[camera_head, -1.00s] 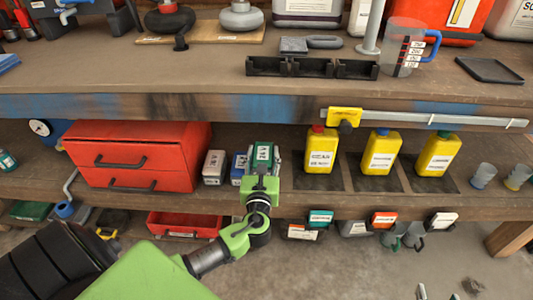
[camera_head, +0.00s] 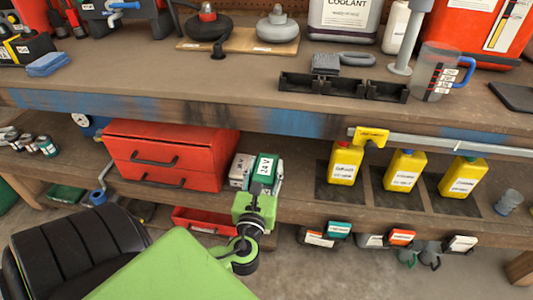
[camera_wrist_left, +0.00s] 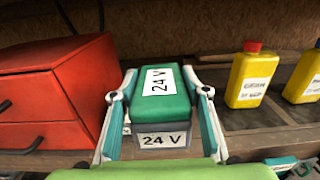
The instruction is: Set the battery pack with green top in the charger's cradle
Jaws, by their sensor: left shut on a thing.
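The battery pack with green top (camera_head: 264,168) is marked 24 V and is in my left gripper (camera_head: 263,178), at the lower shelf, right of the red drawer box. In the left wrist view the pack (camera_wrist_left: 160,112) sits between both fingers of my left gripper (camera_wrist_left: 161,94), which is shut on it. I cannot tell whether its underside clears the shelf. A pale pack (camera_head: 240,168) stands just left of it. I cannot make out the charger's cradle for certain. My right gripper is not in view.
The red drawer box (camera_head: 165,155) is close on the left. Yellow bottles (camera_head: 404,171) stand on dark mats to the right. The bench top (camera_head: 200,75) overhangs the shelf and holds a black three-part tray (camera_head: 343,87) and a measuring jug (camera_head: 437,72).

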